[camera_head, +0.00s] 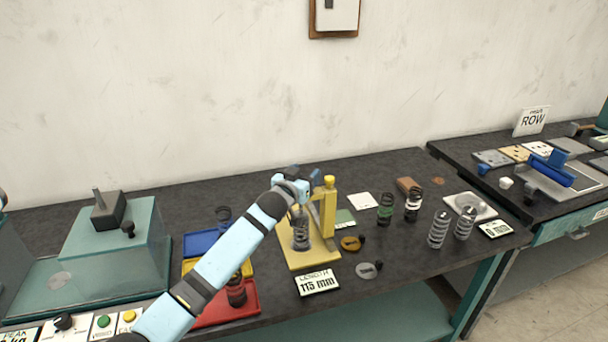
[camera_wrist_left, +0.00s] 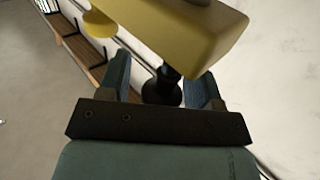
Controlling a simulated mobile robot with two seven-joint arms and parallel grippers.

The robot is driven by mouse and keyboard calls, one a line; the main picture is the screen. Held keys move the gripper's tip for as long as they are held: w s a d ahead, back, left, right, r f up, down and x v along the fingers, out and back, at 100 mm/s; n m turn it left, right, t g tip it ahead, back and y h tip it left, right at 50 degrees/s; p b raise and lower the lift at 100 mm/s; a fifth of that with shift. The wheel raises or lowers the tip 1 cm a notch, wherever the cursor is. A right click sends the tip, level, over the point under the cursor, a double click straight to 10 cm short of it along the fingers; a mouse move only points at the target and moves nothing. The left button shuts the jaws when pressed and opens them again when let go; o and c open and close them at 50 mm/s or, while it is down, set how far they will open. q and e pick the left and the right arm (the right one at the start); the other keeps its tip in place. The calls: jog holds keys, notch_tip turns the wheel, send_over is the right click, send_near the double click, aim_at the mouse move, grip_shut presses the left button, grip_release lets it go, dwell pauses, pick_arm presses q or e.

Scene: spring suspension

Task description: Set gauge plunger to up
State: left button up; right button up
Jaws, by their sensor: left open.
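The yellow length gauge (camera_head: 329,210) stands on the dark bench, with a coil spring (camera_head: 301,232) upright on its base. A card in front of it reads LENGTH 115 mm (camera_head: 317,283). My left gripper (camera_head: 310,178) is at the top of the gauge, beside its yellow column. In the left wrist view, the open fingers (camera_wrist_left: 163,85) stand either side of a dark gauge plunger (camera_wrist_left: 164,90) under the yellow gauge arm (camera_wrist_left: 165,40). I cannot tell whether the fingers touch it. My left arm hides the plunger in the head view. My right gripper is not in view.
Blue, yellow and red trays (camera_head: 225,312) holding springs lie left of the gauge. Several springs (camera_head: 438,230) stand to the right, near a white scale (camera_head: 485,212). A teal machine (camera_head: 110,250) fills the left end. The wall is close behind.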

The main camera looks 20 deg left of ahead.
pick_arm(q)
grip_shut()
notch_tip(320, 180, up, 4)
jog(key=p, duration=0.3)
jog(key=shift+f, duration=0.1)
jog(key=shift+c, duration=1.6)
grip_release()
jog(key=o, duration=0.3)
